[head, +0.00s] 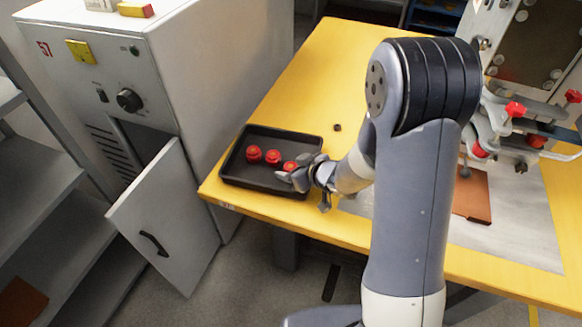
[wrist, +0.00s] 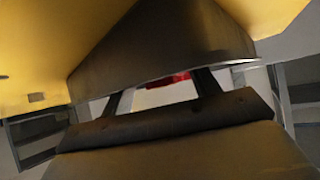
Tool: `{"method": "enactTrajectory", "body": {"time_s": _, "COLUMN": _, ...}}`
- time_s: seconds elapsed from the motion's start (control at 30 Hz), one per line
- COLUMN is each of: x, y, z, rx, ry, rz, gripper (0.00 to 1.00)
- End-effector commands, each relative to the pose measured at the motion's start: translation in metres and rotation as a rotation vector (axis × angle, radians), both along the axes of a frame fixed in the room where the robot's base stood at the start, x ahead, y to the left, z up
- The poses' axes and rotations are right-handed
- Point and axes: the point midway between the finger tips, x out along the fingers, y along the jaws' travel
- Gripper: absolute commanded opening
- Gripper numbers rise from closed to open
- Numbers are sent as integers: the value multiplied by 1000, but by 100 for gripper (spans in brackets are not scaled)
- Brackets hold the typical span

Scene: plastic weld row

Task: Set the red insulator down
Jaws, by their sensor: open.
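Three red insulators sit in a row in the black tray (head: 233,172) on the yellow table: a left one (head: 253,153), a middle one (head: 272,157) and a right one (head: 289,166). My gripper (head: 288,178) is at the right one, over the tray's front right part, and hides some of it. My gripper (wrist: 160,92) is open in the wrist view. A strip of red insulator (wrist: 172,79) shows between its fingers, mostly hidden by the dark tray (wrist: 165,45). I cannot tell whether the fingers touch it.
A grey cabinet (head: 110,80) with an open door (head: 165,220) stands left of the table (head: 320,75). A small dark piece (head: 337,127) lies behind the tray. A brown plate (head: 473,195) and a machine with red-tipped clamps (head: 515,110) are at right. The table's back is clear.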

Motion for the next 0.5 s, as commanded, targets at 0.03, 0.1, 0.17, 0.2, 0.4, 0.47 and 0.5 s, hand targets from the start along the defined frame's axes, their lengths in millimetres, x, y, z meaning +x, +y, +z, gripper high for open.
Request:
{"method": "enactTrajectory", "body": {"time_s": 0.03, "x": -5, "y": -6, "z": 8, "rx": -1, "ry": -2, "rz": -2, "gripper": 58}}
{"method": "enactTrajectory", "body": {"time_s": 0.1, "x": -14, "y": -14, "z": 16, "rx": -1, "ry": -2, "rz": -3, "gripper": 58}}
{"method": "enactTrajectory", "body": {"time_s": 0.17, "x": -22, "y": -22, "z": 25, "rx": -1, "ry": -2, "rz": -5, "gripper": 58}}
{"method": "enactTrajectory", "body": {"time_s": 0.2, "x": -28, "y": -27, "z": 30, "rx": -1, "ry": -2, "rz": -5, "gripper": 58}}
{"method": "enactTrajectory", "body": {"time_s": 0.4, "x": -53, "y": -48, "z": 52, "rx": -1, "ry": -2, "rz": -2, "gripper": 58}}
{"method": "enactTrajectory", "body": {"time_s": 0.47, "x": -58, "y": -53, "z": 57, "rx": 0, "ry": -1, "rz": -3, "gripper": 58}}
{"method": "enactTrajectory", "body": {"time_s": 0.5, "x": -61, "y": -56, "z": 59, "rx": 0, "ry": -1, "rz": -2, "gripper": 58}}
